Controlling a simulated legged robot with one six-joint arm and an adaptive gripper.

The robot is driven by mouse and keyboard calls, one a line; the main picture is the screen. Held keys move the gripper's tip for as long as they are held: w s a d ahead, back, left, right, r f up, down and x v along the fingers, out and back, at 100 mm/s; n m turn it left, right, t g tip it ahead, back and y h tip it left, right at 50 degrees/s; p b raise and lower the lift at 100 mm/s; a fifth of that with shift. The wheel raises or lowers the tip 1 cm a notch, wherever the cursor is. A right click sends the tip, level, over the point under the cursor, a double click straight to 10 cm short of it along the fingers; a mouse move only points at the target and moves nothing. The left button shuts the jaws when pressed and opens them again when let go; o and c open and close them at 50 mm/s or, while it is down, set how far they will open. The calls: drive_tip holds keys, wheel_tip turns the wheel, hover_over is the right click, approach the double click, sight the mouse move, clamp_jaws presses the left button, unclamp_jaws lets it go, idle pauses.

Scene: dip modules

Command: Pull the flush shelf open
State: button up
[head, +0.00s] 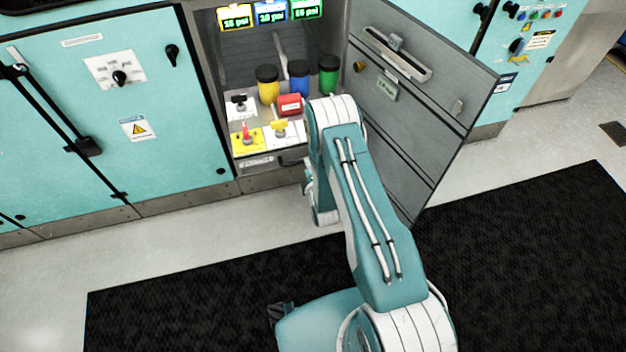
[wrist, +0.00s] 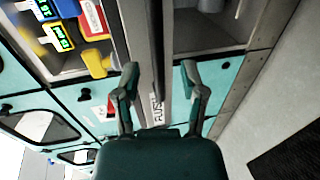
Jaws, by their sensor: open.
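The flush shelf (head: 293,157) is the low grey front at the bottom of the open cabinet bay, with a pale label at its left. In the wrist view its narrow front with the FLUSH label (wrist: 157,108) runs between my fingers. My gripper (wrist: 160,66) is open, one finger on each side of this strip. I see no clear contact, and the gap to the shelf is hard to judge. In the head view my arm hides most of the gripper and the shelf's right end.
Yellow (head: 267,88), blue (head: 298,78) and green (head: 328,75) canisters and a red block (head: 289,104) stand above the shelf, near valve handles (head: 247,137). The grey cabinet door (head: 420,100) stands open at right of my arm. The floor in front is clear, with a black mat (head: 190,300).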

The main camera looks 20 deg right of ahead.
drive_tip(key=v, duration=0.8)
drive_tip(key=shift+d+f, duration=0.1)
drive_tip(key=shift+f, duration=0.05)
drive_tip(key=w+r+m+g, duration=0.2)
drive_tip(key=w+r+m, duration=0.3)
drive_tip(key=r, duration=0.8)
wheel_tip(320, 180, up, 14)
drive_tip(key=s+m+g, duration=0.2)
drive_tip(key=m+g, duration=0.1)
drive_tip(key=m, duration=0.1)
drive_tip(key=s+r+m+g, duration=0.1)
drive_tip(key=s+r+m, duration=0.2)
drive_tip(key=s, duration=0.6)
drive_tip(key=s+r+m+g, duration=0.2)
drive_tip(key=s+r+m, duration=0.1)
drive_tip(key=s+r, duration=0.4)
drive_tip(key=s+r+m+g, duration=0.2)
drive_tip(key=s+r, duration=0.4)
drive_tip(key=s, duration=0.6)
drive_tip(key=shift+a+m, duration=0.4)
drive_tip(key=shift+m, duration=0.1)
